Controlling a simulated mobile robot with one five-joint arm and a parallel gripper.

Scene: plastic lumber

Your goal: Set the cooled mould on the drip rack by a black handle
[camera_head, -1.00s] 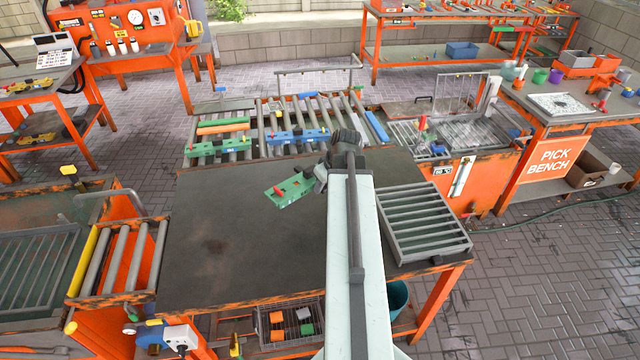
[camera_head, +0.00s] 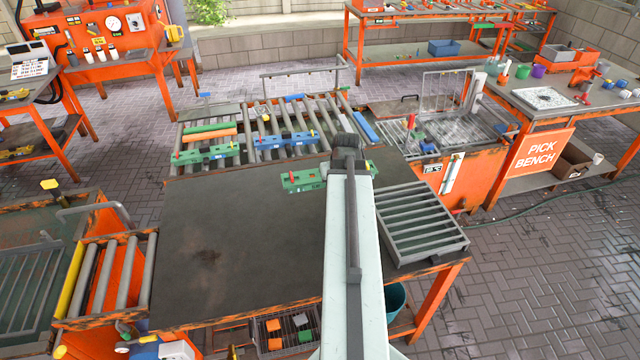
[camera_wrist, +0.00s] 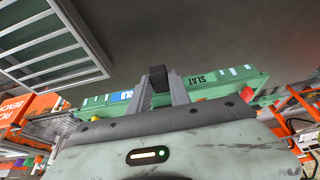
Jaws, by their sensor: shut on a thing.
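A long green mould (camera_head: 303,180) hangs from my gripper above the dark table top, partly hidden behind my arm. The wrist view shows it crosswise (camera_wrist: 228,83), with a "SLAT" label, a blue and white label and a red knob near its right end. My gripper (camera_wrist: 158,78) is shut on a dark block at the mould's middle, which looks like its black handle. In the head view my arm hides the fingertips. The grey slatted drip rack (camera_head: 463,243) lies at the table's right end, right of the mould. It shows at upper left in the wrist view (camera_wrist: 103,72).
The dark table top (camera_head: 240,235) is bare left of my arm. Behind it, a roller conveyor holds another green mould (camera_head: 207,153) and a blue mould (camera_head: 285,140). An orange tank with a mesh grid (camera_head: 470,133) stands behind the rack. The rack's slats look empty.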

